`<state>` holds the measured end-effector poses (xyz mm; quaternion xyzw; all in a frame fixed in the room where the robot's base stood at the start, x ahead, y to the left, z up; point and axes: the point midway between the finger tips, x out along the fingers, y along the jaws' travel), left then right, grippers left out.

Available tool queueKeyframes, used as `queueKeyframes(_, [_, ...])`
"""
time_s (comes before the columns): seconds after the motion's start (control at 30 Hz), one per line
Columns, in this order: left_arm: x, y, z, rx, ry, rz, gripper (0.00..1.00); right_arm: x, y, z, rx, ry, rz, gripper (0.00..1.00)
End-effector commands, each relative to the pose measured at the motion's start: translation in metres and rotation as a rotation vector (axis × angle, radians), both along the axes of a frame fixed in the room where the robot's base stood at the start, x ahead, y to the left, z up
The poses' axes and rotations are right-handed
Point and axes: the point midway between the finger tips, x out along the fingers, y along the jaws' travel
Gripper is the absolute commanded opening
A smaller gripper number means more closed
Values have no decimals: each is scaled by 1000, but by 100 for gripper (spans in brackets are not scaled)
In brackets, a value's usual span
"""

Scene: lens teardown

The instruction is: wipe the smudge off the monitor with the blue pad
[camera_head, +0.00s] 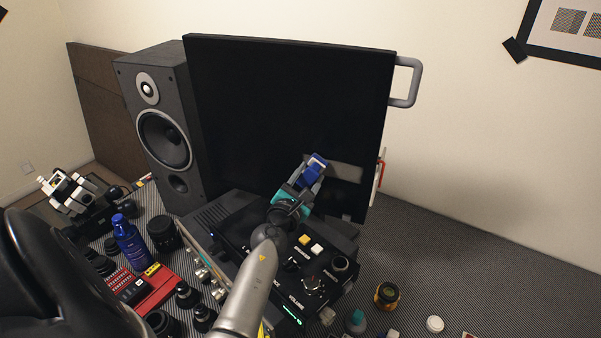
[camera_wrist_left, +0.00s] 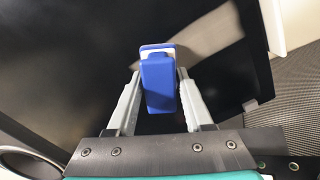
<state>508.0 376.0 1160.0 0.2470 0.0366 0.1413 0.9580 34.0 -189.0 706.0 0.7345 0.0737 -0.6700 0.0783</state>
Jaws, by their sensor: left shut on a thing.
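The monitor (camera_head: 285,100) is a large black panel standing upright, with a grey handle at its upper right. A dull grey smudge (camera_head: 348,172) shows on the lower right of its screen; a pale streak (camera_wrist_left: 212,38) also shows in the left wrist view. My left gripper (camera_head: 312,174) is shut on the blue pad (camera_head: 317,160) in front of the screen's lower right. In the left wrist view the pad (camera_wrist_left: 158,82) sits between both fingers, its white far end towards the screen. I cannot tell whether it touches the screen. My right gripper is out of view.
A black control box (camera_head: 322,282) with knobs and buttons stands below the screen under my left arm. A speaker (camera_head: 160,125) is left of the monitor. A blue bottle (camera_head: 130,242) and red rack (camera_head: 152,290) crowd the left.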

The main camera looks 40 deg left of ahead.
Motion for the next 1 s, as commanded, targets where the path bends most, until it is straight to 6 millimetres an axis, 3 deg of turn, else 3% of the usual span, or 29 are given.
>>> queueKeyframes(1.0, [21,-57,1,-1,-2,-2,0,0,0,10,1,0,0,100])
